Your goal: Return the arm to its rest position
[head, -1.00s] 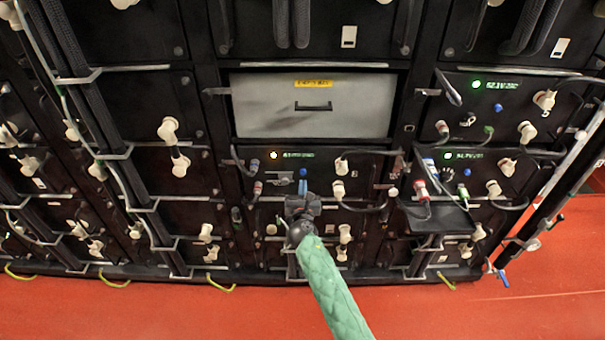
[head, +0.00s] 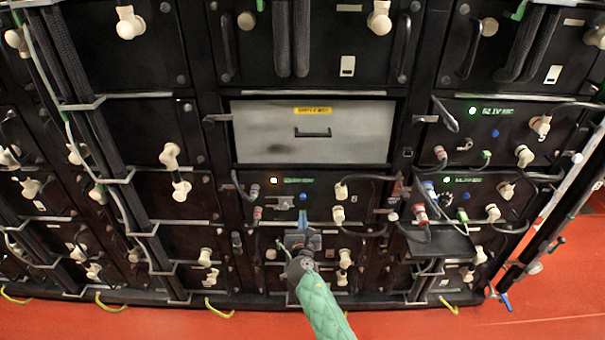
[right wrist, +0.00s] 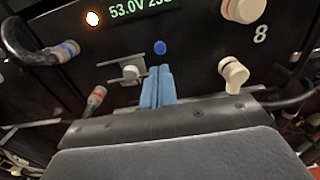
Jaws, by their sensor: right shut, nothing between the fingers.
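My right gripper (head: 303,216) is at the lower middle of the head view, in front of the black battery rack. Its arm, in a green quilted sleeve, comes up from the bottom edge. In the right wrist view its blue fingers (right wrist: 158,86) are pressed together with nothing between them. They point at a module panel with an orange light (right wrist: 93,18), a green readout (right wrist: 140,9) and a blue button (right wrist: 160,47). I cannot tell whether the fingertips touch the panel. My left gripper is not in view.
A light grey drawer front (head: 311,148) is above the gripper. A small black shelf (head: 436,243) juts out to its right, with cables (head: 420,212) hanging above it. Cream plugs (head: 339,213) stick out of the panels. Red floor (head: 150,323) is clear along the bottom.

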